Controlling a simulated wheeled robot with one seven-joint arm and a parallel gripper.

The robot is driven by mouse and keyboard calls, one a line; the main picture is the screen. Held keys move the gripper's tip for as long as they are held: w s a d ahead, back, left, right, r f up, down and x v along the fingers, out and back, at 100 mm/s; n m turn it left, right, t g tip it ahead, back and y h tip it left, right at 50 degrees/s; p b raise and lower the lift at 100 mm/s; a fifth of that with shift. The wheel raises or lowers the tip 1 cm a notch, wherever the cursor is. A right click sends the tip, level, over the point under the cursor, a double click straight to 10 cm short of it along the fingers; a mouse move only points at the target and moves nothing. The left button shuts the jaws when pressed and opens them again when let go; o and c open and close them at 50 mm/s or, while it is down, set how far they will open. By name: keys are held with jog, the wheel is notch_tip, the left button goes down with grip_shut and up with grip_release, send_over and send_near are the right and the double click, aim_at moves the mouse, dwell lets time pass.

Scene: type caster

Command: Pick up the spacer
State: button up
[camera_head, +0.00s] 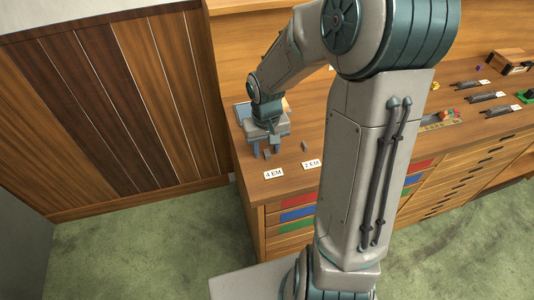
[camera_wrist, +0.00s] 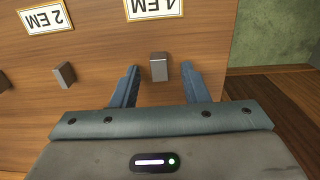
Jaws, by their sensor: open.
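A small grey block, a spacer (camera_wrist: 159,67), stands on the wooden counter behind the "4 EM" card (camera_wrist: 154,8). In the wrist view it lies between the tips of my gripper (camera_wrist: 160,76), apart from both fingers. My gripper is open and empty, pointing down. In the head view my gripper (camera_head: 267,147) is over the counter's left end, and the spacer (camera_head: 267,154) shows by its fingers. A second grey spacer (camera_wrist: 65,75) stands to the left, by the "2 EM" card (camera_wrist: 46,18); it also shows in the head view (camera_head: 305,146).
Another grey block (camera_wrist: 3,81) is cut off at the wrist view's left edge. The counter's edge (camera_wrist: 229,45) lies just right of my gripper there. Dark tools (camera_head: 487,97) and a wooden box (camera_head: 511,60) lie farther right on the counter.

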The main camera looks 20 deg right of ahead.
grip_shut()
jog(key=shift+r, duration=0.1)
